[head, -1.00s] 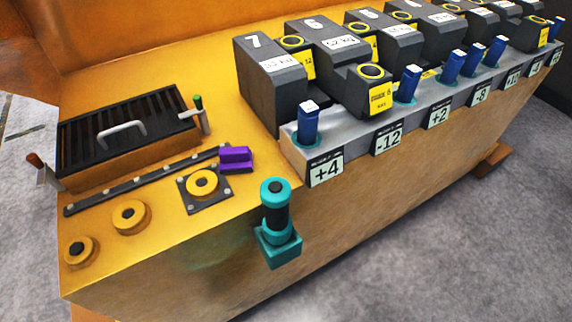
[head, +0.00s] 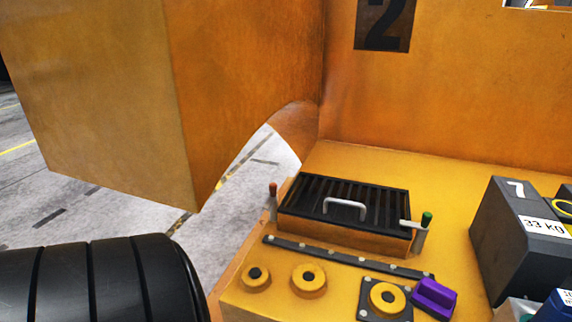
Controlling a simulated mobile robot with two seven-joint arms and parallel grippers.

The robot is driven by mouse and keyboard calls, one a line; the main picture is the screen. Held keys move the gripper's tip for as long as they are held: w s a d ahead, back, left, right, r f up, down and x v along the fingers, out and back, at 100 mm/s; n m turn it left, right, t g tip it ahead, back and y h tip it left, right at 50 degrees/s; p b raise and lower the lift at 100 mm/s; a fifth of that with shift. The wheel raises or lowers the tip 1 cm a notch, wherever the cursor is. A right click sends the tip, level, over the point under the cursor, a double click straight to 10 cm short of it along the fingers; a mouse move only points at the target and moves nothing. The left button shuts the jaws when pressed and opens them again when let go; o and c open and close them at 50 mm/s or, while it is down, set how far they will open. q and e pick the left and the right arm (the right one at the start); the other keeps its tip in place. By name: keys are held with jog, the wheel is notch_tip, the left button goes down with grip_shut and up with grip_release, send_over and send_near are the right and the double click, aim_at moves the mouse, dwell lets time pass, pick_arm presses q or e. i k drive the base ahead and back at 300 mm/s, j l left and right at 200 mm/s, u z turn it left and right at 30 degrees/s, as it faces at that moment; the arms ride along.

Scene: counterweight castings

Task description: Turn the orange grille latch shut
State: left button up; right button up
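The black slatted grille (head: 345,203) with a pale arched handle (head: 345,205) lies on a raised block on the yellow deck. The orange latch (head: 272,189) stands at the grille's left end, its reddish-orange tip up on a grey stem. I see no bar from it lying over the grille, though it is small here. The green latch (head: 427,219) stands at the right end, with its pale bar reaching onto the grille's edge. Neither of my grippers is in view.
In front of the grille are a dark bolted strip (head: 340,258), several yellow round fittings (head: 308,280) and a purple block (head: 434,297). Dark castings (head: 520,240) stand at right. A large orange body (head: 110,95) rises at left above a black ribbed shape (head: 95,285).

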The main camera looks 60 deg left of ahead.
aim_at(273, 187)
jog(key=u, duration=1.95)
